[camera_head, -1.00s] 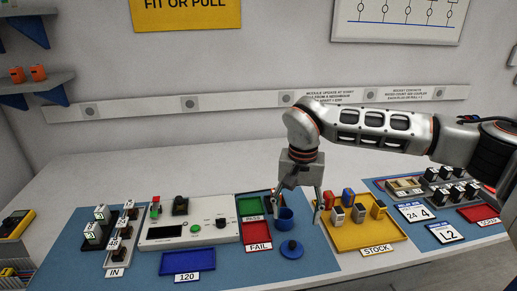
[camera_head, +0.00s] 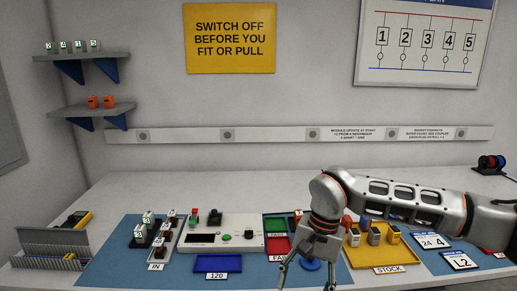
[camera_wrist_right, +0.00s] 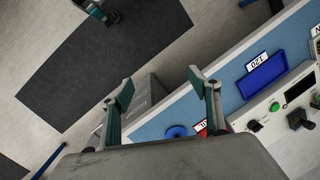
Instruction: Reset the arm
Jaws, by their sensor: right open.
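My right gripper (camera_head: 306,280) hangs from the right arm over the front edge of the bench. Its fingers are spread and nothing is between them. The left arm does not show in the head view.
The yellow STOCK tray (camera_head: 372,260) with several modules stands right of the gripper. The blue 120 tray (camera_head: 218,264) and tester panel (camera_head: 238,220) are to the left. A blue round lid (camera_head: 311,265) lies just behind the fingers. The cup is hidden. Floor in front is clear.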

